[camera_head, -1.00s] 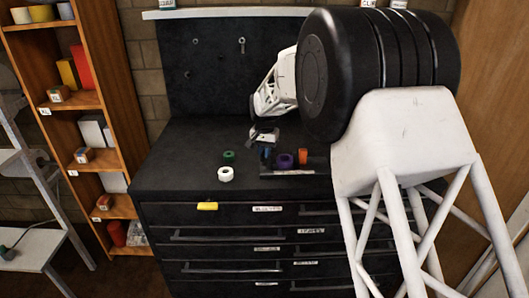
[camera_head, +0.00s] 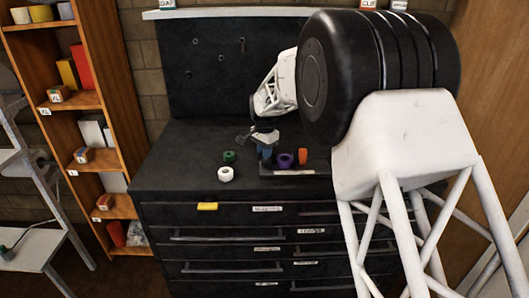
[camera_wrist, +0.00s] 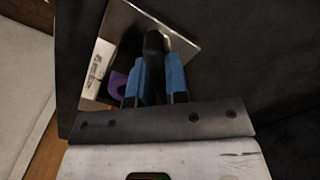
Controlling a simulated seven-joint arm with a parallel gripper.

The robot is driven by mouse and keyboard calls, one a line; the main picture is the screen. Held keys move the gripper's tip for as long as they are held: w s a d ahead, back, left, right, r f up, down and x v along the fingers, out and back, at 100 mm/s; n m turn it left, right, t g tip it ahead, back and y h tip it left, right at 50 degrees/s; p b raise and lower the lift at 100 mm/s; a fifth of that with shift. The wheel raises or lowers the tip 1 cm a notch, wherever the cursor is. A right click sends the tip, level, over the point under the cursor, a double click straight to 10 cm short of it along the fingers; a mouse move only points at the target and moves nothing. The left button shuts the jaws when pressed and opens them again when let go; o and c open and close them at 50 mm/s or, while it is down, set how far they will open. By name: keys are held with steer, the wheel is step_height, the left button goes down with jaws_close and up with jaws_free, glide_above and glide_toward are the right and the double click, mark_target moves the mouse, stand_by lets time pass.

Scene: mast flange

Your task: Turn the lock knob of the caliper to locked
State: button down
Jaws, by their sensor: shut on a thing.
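My gripper (camera_head: 265,152) is low over the bench top, at the left end of a small tray or holder (camera_head: 290,172). In the wrist view, its two blue fingers (camera_wrist: 154,85) are shut on a dark, rounded upright piece (camera_wrist: 153,48). This piece stands over a shiny plate (camera_wrist: 180,30) with a white label. I cannot tell whether it is the caliper's lock knob. No caliper scale or knob marking can be read. A purple ring (camera_head: 285,160) stands just right of the gripper and also shows in the wrist view (camera_wrist: 117,85), left of the fingers.
An orange ring (camera_head: 303,156) stands right of the purple one. A green roll (camera_head: 229,156) and a white roll (camera_head: 225,174) stand on the bench left of the gripper. A dark pegboard (camera_head: 215,70) rises behind. The bench's left part is clear.

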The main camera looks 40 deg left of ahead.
steer(key=c, duration=1.1)
jaws_free()
steer(key=shift+r, duration=0.1)
steer(key=shift+r, duration=3.85)
